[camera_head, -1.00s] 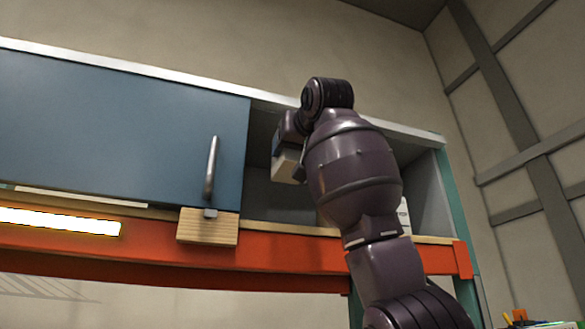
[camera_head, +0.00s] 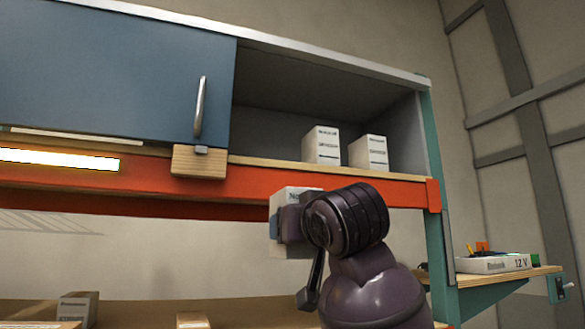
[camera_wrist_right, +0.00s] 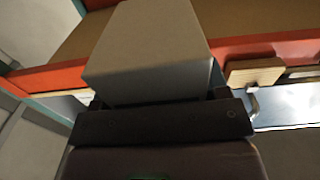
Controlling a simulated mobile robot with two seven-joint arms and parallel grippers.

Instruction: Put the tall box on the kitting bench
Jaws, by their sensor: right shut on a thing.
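A white box with dark print, likely the tall box (camera_head: 290,195), is held by my right gripper (camera_head: 279,225) in the head view, in front of and below the orange shelf beam. Much of the box is hidden behind the gripper and wrist. In the right wrist view the box (camera_wrist_right: 150,45) fills the space beyond my shut right gripper (camera_wrist_right: 158,105). The kitting bench (camera_head: 250,308) seems to be the brown surface low in the head view, below the held box. My left gripper is not in view.
Two white boxes, one (camera_head: 321,146) and another (camera_head: 368,152), stand in the open cabinet compartment. A blue sliding door (camera_head: 110,70) covers the left side. Small boxes (camera_head: 78,308) sit on the bench. A side shelf at right holds a tray (camera_head: 493,264).

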